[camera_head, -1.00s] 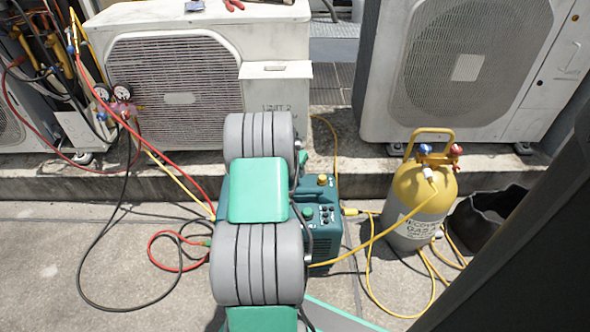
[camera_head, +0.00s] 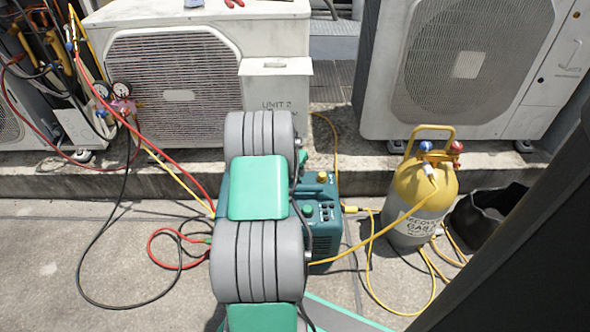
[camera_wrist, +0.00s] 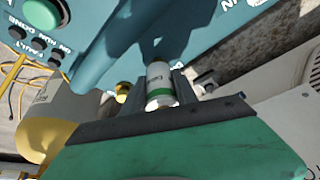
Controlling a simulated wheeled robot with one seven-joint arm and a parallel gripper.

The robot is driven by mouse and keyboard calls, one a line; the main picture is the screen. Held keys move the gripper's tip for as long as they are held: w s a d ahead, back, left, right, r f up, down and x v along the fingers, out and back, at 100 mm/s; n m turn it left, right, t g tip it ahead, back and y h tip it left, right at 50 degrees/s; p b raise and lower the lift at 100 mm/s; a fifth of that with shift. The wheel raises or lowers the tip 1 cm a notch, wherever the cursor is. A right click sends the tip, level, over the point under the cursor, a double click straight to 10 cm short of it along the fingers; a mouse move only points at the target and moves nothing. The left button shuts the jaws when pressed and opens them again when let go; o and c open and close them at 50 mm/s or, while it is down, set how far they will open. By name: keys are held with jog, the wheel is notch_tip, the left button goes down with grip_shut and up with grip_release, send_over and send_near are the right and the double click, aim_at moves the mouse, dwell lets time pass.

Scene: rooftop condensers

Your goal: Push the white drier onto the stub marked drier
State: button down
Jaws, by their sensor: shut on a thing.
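The white drier (camera_wrist: 159,79), a small white cylinder with a green band, shows in the wrist view. It stands between the dark fingers of my gripper (camera_wrist: 158,88), which is shut on it. Its far end is close to the teal machine (camera_wrist: 100,35), in shadow; I cannot tell whether it touches anything there. No stub marked drier can be made out. In the head view my arm hides the gripper and the drier, and the teal machine (camera_head: 323,220) shows partly behind the arm.
A yellow-and-grey gas cylinder (camera_head: 408,225) stands right of the machine, with yellow hoses looped around it. A black open bin (camera_head: 485,215) is beyond it. Red, black and yellow hoses run from the gauges (camera_head: 112,92) on the left. Condensers (camera_head: 180,85) stand on the ledge behind.

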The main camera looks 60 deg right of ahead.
jog(key=shift+f, duration=0.5)
dwell(0.9)
jog(key=c, duration=0.9)
grip_release()
jog(key=shift+r, duration=0.1)
jog(key=shift+r+p, duration=2.55)
jog(key=shift+r, duration=1.1)
